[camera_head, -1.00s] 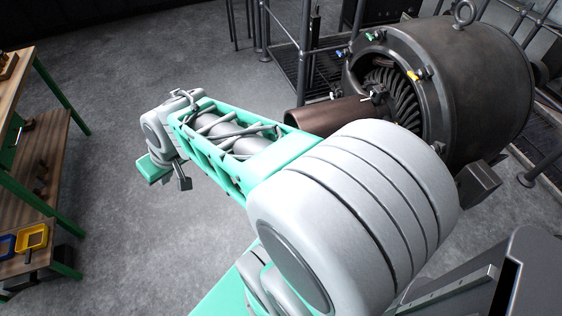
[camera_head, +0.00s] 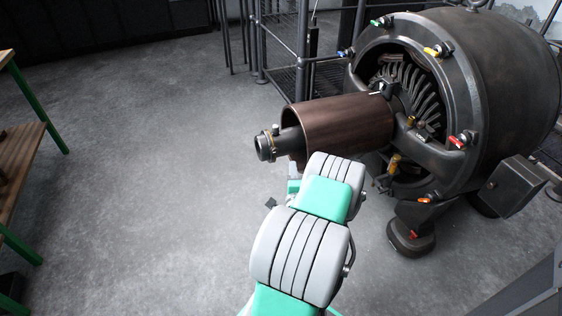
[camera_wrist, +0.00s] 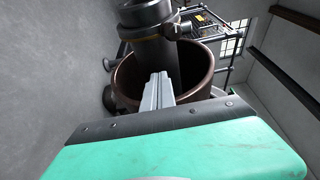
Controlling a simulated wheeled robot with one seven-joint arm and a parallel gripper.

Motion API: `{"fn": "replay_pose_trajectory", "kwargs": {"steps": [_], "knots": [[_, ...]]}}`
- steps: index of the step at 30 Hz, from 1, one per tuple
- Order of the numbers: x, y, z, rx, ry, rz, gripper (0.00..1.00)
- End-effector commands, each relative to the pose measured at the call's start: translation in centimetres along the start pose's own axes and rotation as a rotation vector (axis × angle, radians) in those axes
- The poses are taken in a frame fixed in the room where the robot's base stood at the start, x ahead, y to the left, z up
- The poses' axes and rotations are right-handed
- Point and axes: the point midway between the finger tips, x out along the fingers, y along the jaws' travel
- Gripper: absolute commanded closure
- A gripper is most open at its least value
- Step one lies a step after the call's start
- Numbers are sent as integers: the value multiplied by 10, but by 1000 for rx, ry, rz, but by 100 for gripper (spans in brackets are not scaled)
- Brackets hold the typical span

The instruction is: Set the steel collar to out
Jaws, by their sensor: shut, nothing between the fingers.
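The steel collar appears to be the dark grey ring (camera_head: 266,146) around the free end of the shaft at the left of the machine, with a small stud on top. In the wrist view a dark ring (camera_wrist: 148,30) sits round the shaft at the top, with a small clamp at its right. My gripper (camera_wrist: 160,77) is shut and empty, its fingers pointing toward the copper-brown drum's open mouth, below the ring in that picture. I cannot tell whether they touch anything. In the head view my gripper is mostly hidden behind my arm, below the drum.
The copper-brown drum (camera_head: 345,122) surrounds the shaft and joins the large dark dynamo housing (camera_head: 505,95), with coloured fittings round its rim. Black railings (camera_head: 302,45) stand behind. A wooden bench (camera_head: 18,165) is at the far left. The grey floor (camera_head: 150,150) between is clear.

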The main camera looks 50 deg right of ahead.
Motion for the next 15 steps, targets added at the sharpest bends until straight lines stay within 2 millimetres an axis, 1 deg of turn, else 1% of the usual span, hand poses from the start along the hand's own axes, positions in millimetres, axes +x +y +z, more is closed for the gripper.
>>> {"fn": "replay_pose_trajectory", "kwargs": {"steps": [1,9,12,15], "knots": [[12,-2,2,-3,-5,-2,100],[68,-3,2,-4,-5,-3,100],[60,1,22,-2,-7,0,100],[55,0,33,-1,-6,0,100]]}}
